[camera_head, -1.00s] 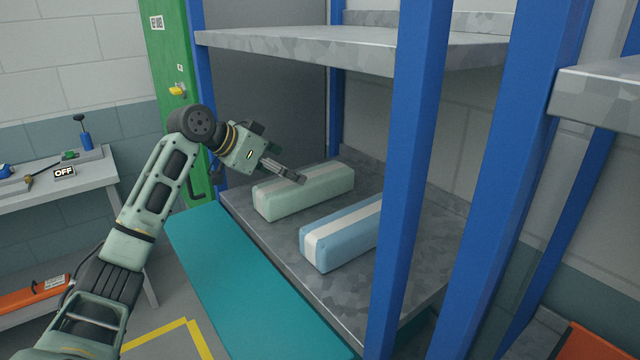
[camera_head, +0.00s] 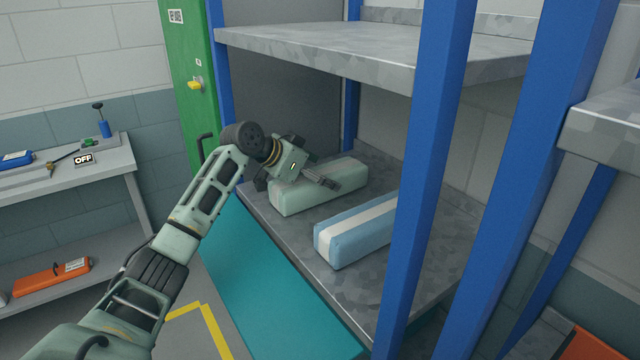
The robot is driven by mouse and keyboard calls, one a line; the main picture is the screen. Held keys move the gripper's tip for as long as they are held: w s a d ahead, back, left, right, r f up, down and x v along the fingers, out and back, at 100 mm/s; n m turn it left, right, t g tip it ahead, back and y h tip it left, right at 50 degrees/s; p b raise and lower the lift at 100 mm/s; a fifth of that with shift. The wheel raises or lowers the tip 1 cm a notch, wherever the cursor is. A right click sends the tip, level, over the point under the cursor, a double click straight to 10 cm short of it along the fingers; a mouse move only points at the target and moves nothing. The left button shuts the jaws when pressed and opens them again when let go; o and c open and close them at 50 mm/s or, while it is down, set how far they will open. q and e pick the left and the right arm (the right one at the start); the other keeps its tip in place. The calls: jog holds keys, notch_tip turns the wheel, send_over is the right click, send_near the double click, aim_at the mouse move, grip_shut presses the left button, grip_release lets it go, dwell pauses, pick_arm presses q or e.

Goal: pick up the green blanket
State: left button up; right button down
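The green blanket (camera_head: 300,198) is a pale green folded block with a white stripe, lying on the grey shelf (camera_head: 345,287). My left gripper (camera_head: 328,183) is over it, its fingers close above or touching the top; I cannot tell which. The fingers look close together, but their gap cannot be made out. The gripper and wrist hide part of the blanket's top. My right gripper is not in view.
A blue blanket (camera_head: 340,243) with a white stripe lies nearer on the same shelf. Blue posts (camera_head: 425,180) stand at right, an upper shelf (camera_head: 350,50) is above. A teal panel (camera_head: 262,285) runs along the front. A workbench (camera_head: 110,165) stands at left.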

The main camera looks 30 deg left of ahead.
pick_arm(q)
jog(key=c, duration=1.3)
jog(key=shift+r, duration=0.1)
jog(key=shift+c, duration=0.4)
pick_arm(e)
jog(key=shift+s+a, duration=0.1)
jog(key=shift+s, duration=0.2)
